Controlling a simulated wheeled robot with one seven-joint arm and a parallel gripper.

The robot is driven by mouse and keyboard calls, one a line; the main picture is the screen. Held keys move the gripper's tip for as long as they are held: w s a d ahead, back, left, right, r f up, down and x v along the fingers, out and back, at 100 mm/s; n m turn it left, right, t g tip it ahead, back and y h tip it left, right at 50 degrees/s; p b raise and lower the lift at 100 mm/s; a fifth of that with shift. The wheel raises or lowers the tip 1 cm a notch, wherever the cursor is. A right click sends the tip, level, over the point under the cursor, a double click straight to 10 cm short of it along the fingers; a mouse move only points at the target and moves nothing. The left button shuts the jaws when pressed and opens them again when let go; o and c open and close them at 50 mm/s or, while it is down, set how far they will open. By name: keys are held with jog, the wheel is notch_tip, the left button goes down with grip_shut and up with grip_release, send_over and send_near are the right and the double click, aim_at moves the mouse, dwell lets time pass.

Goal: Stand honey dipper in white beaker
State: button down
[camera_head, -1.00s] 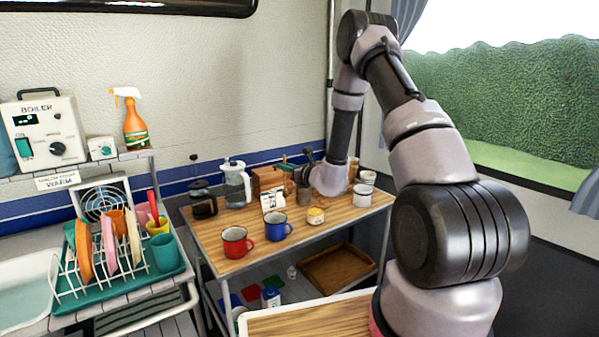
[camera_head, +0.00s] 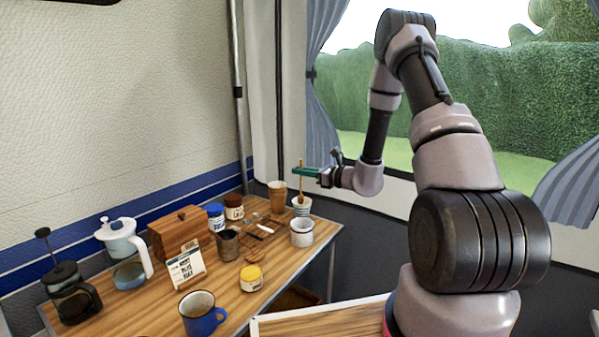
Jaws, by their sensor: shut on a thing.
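My gripper (camera_head: 301,171), with green fingers, is shut on the honey dipper (camera_head: 301,183). The dipper is a thin brown wooden stick, held about upright at the right back of the wooden table (camera_head: 279,263). Its lower end lines up with the mouth of a pale striped cup (camera_head: 301,209); I cannot tell whether it is inside or just above. A plain white beaker (camera_head: 302,234) with a dark rim stands upright in front of the striped cup, nearer the table's right edge. The gripper is above and behind this white beaker.
A tan cup (camera_head: 277,196) stands left of the striped cup. A brown jar (camera_head: 234,208), a blue-lidded jar (camera_head: 215,217), a grey mug (camera_head: 228,245) and a yellow jar (camera_head: 251,278) stand further left. A blue mug (camera_head: 201,315) is in front. Bare wood lies right of the yellow jar.

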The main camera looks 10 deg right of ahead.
aim_at(302, 203)
jog(key=shift+w+d+f, duration=0.1)
jog(key=shift+d+f, duration=0.15)
jog(key=shift+f, duration=5.85)
jog(key=c, duration=0.9)
grip_release()
jog(key=v, duration=1)
jog(key=shift+s+d+r, duration=0.1)
jog(key=shift+s+d, duration=0.1)
jog(key=shift+s, duration=0.1)
